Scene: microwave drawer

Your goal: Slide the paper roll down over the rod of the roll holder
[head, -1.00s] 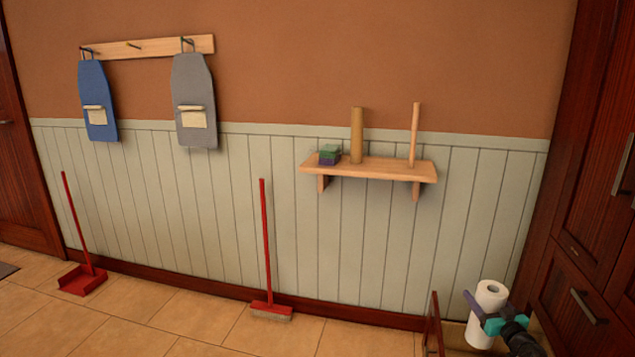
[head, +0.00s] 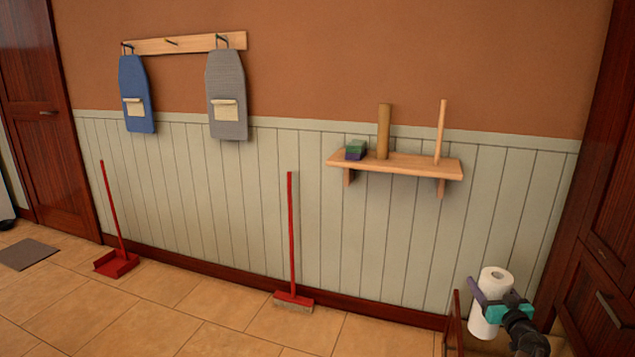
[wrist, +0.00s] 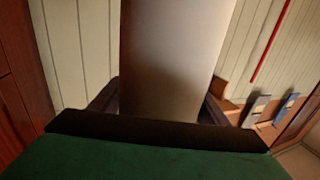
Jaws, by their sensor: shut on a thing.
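The white paper roll (head: 489,318) is upright at the lower right of the head view, with its open core facing up. My gripper (head: 495,300) is shut on the roll, with its fingers around its sides. In the wrist view the roll (wrist: 172,55) fills the middle between the fingers. The holder's rod (head: 440,132) is a thin upright wooden stick at the right end of the wall shelf (head: 400,168). Its top is free. The roll is well below the shelf and to the right of the rod in the picture, apart from it.
A dark red cabinet (head: 598,220) is at the right. A red broom (head: 292,240) leans on the wall.

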